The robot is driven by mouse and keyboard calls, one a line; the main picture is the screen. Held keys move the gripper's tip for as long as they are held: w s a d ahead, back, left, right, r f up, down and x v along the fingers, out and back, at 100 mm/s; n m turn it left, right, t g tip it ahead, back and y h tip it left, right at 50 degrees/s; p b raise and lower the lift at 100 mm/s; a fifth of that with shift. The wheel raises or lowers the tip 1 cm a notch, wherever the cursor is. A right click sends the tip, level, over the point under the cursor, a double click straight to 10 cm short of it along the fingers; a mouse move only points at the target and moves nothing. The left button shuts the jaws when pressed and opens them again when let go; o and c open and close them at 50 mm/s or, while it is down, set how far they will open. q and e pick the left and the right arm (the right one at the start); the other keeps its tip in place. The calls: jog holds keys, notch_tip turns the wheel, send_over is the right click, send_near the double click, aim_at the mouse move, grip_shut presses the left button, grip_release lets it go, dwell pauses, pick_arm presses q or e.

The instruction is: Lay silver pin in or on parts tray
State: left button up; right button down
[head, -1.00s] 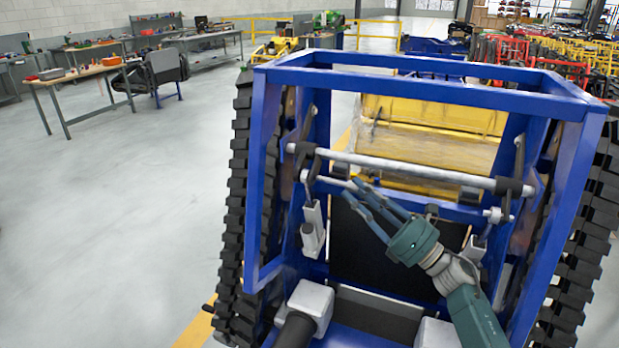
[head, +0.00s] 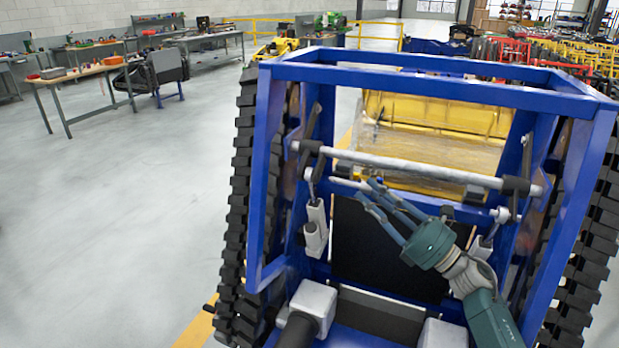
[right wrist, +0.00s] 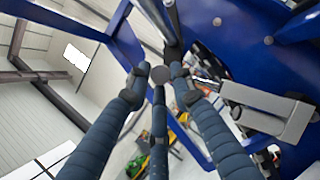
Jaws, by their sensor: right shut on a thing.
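My right gripper (head: 368,190) reaches into the blue frame from the lower right and is shut on the silver pin (head: 342,182). The pin is a short light-grey rod lying nearly level below the thick grey crossbar. Its left end stands a little to the right of the left-hand link, apart from it. In the right wrist view a round grey pin end (right wrist: 158,75) shows between the fingers of the right gripper (right wrist: 160,85). My left gripper is not in view. I cannot pick out the parts tray with certainty.
The blue frame (head: 268,180) with black tracks (head: 245,200) surrounds my right arm. The grey crossbar (head: 420,168) passes just above the gripper. A yellow bucket (head: 440,120) lies behind. A workbench (head: 75,75) stands at far left; the floor between is clear.

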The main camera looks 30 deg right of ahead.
jog(key=shift+s+d+f, duration=0.1)
jog(key=shift+d, duration=0.15)
jog(key=c, duration=2.4)
grip_release()
jog(key=shift+d+f, duration=0.1)
grip_shut()
